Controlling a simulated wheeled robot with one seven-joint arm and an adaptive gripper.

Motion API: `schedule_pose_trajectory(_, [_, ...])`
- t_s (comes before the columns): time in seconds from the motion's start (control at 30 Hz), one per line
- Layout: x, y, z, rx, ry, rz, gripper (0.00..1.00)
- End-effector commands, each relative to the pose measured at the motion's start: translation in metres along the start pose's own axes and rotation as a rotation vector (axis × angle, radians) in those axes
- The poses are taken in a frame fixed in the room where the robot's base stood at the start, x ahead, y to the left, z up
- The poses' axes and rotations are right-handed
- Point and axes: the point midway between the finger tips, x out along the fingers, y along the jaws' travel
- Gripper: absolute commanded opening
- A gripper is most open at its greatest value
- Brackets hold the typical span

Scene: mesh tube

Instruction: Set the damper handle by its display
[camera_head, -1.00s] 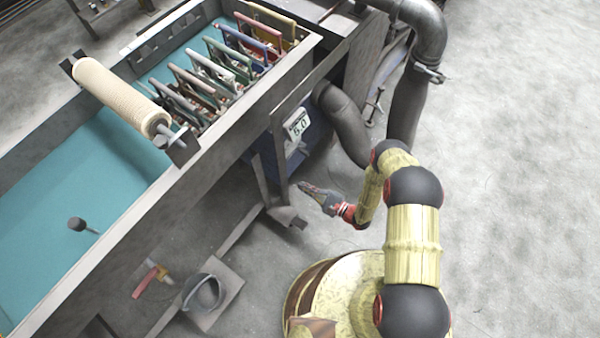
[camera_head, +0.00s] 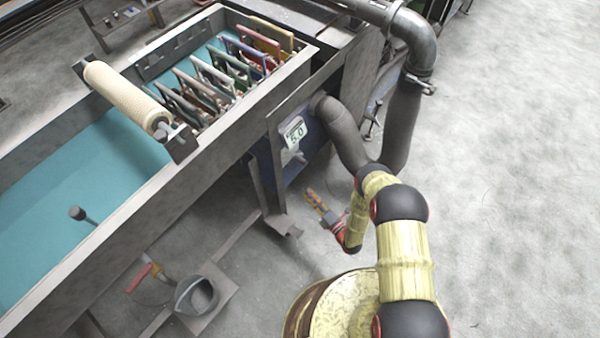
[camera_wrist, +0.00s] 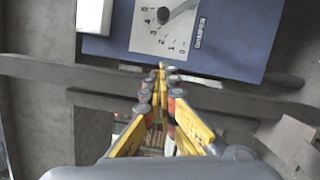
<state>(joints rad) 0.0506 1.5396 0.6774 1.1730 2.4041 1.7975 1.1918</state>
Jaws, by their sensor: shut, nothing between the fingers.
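The display (camera_head: 294,133) is a small white panel reading about 5.0 on a blue box (camera_head: 285,165) under the tank's right end. In the wrist view the blue box (camera_wrist: 262,28) carries a white dial plate (camera_wrist: 147,40) with a numbered scale.
Grey pipes (camera_head: 345,135) run down right of the box. A frame leg with a foot (camera_head: 284,226) stands left of my gripper. A teal-lined tank (camera_head: 50,225) holds a row of coloured frames. A bucket (camera_head: 197,296) stands lower left. The floor at right is clear.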

Motion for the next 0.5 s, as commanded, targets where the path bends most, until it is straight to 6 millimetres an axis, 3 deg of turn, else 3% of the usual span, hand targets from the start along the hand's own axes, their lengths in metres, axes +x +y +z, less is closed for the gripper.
schedule_pose_trajectory(0.23, [0.013, -0.001, -0.001, 0.056, 0.004, 0.001, 0.00])
schedule_pose_trajectory(0.5, [0.061, -0.002, -0.002, 0.053, 0.006, 0.002, 0.00])
